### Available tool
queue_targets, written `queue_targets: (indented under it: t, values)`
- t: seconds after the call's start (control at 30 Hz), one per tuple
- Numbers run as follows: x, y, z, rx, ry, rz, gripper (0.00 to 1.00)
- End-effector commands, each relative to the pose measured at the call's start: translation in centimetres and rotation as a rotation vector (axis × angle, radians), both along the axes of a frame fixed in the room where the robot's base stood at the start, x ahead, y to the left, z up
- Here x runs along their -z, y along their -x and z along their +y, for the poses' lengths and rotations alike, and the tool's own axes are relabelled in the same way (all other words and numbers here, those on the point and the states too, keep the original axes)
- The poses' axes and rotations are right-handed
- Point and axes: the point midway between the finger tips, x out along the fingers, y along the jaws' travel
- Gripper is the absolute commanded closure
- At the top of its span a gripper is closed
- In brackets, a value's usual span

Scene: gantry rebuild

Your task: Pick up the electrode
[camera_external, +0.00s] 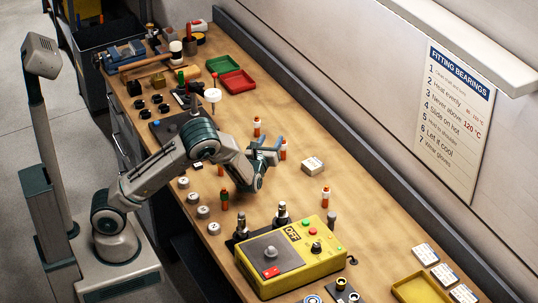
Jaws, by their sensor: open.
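No object is clearly recognisable as the electrode. Small upright sticks stand on the wooden bench (300,215). One orange-and-white stick (283,150) is right beside the fingertips of my gripper (275,150). My gripper is open, low over the middle of the bench; whether the stick is between the fingers or just past them I cannot tell. Another orange-and-white stick (257,127) stands behind it, and a third (325,196) stands to the right. A green-and-orange stick (224,200) stands nearer, left of my wrist. A plain grey cylinder (332,219) stands near the yellow control box.
The yellow control box (310,268) fills the near bench, with two dark fittings (281,215) behind it. A small labelled block (313,164) lies right of my gripper. Red (237,81) and green (222,65) trays are farther back. Bare bench lies between the block and the wall.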

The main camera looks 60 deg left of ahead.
Motion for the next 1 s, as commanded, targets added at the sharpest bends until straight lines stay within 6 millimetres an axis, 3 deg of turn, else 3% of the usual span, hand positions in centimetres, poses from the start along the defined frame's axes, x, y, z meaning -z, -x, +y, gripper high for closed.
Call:
queue_targets:
  t: [0.03, 0.1, 0.23, 0.8, 1.0]
  values:
    - [1.7, 0.2, -1.3, 0.034, -0.03, 0.061, 0.52]
    - [3.1, 0.3, -2.5, 0.069, -0.064, 0.115, 0.52]
    - [4.3, 0.2, -3.3, 0.097, -0.095, 0.159, 0.52]
    - [3.7, -5.2, 0.4, 0.096, -0.094, 0.16, 0.52]
    - [3.8, -5.7, 0.8, 0.097, -0.093, 0.161, 0.52]
